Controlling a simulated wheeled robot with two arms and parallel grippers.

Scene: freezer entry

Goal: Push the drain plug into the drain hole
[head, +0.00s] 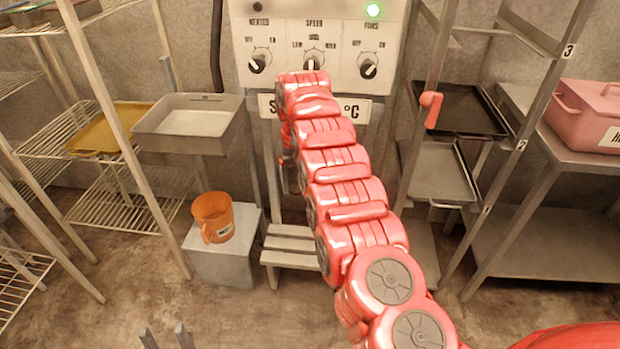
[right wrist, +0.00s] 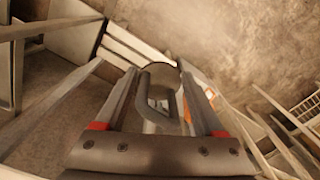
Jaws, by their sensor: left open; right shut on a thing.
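My right gripper (right wrist: 158,90) is shut on a grey piece with a loop handle (right wrist: 145,92), which looks like the drain plug. A rounded grey part shows beyond the loop between the fingertips. In the head view my red right arm reaches up to the control panel and mostly hides this gripper; a dark part of it (head: 289,176) shows left of the arm. My left gripper (head: 166,338) is open and empty at the bottom edge of the head view. I cannot make out the drain hole in either view.
The control panel (head: 262,85) hangs on the wall. A slatted step (head: 287,259) stands below. A grey basin (head: 190,122) and an orange jug (head: 212,218) on a grey block stand left of it. Wire shelves (head: 125,209) are at far left, metal racks (head: 540,190) at right.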

